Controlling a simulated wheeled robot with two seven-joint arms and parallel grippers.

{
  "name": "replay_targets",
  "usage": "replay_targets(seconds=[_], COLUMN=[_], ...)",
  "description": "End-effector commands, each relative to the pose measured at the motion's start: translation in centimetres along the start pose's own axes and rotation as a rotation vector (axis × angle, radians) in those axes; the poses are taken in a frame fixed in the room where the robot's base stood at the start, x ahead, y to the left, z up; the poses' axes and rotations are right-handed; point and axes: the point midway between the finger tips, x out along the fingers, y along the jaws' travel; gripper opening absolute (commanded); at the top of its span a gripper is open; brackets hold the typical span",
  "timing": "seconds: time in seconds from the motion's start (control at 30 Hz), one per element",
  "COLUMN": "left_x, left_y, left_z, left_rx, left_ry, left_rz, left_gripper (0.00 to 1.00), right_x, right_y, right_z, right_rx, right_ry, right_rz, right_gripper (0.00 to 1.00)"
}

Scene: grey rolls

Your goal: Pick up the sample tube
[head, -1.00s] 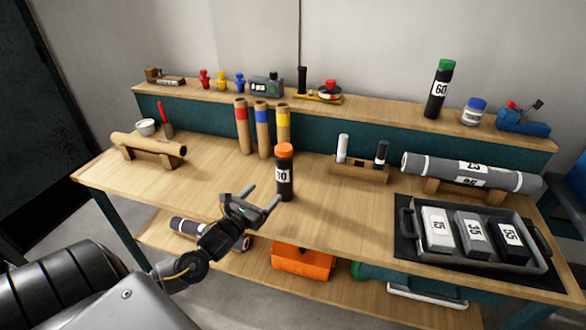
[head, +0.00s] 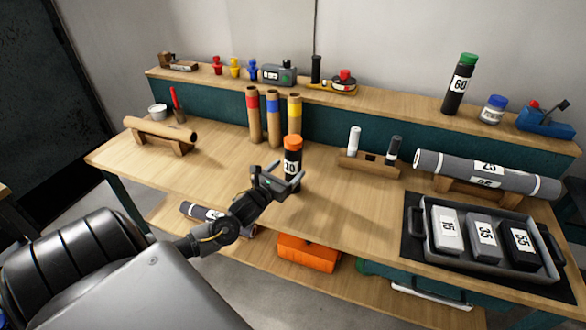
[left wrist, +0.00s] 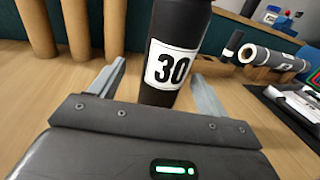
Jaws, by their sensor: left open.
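A black sample tube with an orange cap and a white "30" label (head: 292,146) stands upright near the front middle of the bench. My left gripper (head: 287,179) is open at its front side, low on the tube, and hides part of its lower body. In the left wrist view the tube (left wrist: 172,65) stands between the two spread fingers, with a gap visible on its left side. A second black tube with a green cap and a "60" label (head: 459,85) stands on the raised back shelf. My right gripper is out of view.
Three cardboard tubes (head: 273,120) stand behind the orange-capped tube. A wooden holder (head: 368,168) with two markers is to its right. A tray (head: 480,276) with several labelled blocks and a grey roll (head: 487,175) lie farther right.

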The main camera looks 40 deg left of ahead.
Motion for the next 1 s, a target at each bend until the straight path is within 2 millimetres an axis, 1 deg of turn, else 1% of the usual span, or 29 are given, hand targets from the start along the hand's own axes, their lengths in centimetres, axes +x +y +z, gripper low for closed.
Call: replay_targets(seconds=[0.07,0.2,0.3,0.4,0.63,1.0], left_x=[1.0,3.2,4.4,5.0,5.0,5.0], left_y=[-0.2,-0.7,-0.6,-0.6,-0.6,-0.6], left_z=[0.3,0.2,0.0,-0.1,-0.2,-0.2], left_rx=[-0.001,-0.003,-0.001,0.0,0.0,0.0], left_ry=[-0.002,-0.002,-0.002,-0.001,-0.001,-0.001], left_rz=[0.0,0.0,0.0,-0.001,-0.002,-0.002], left_gripper=[0.76,0.76,0.76,0.76,0.76,0.28], right_x=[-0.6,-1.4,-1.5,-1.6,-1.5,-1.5], right_y=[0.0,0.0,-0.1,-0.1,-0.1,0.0], right_z=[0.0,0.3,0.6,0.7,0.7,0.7], right_rx=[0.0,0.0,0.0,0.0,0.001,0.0], right_ry=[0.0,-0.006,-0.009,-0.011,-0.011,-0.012], right_rz=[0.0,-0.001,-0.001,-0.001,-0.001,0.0], right_gripper=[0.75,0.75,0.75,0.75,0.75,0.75])
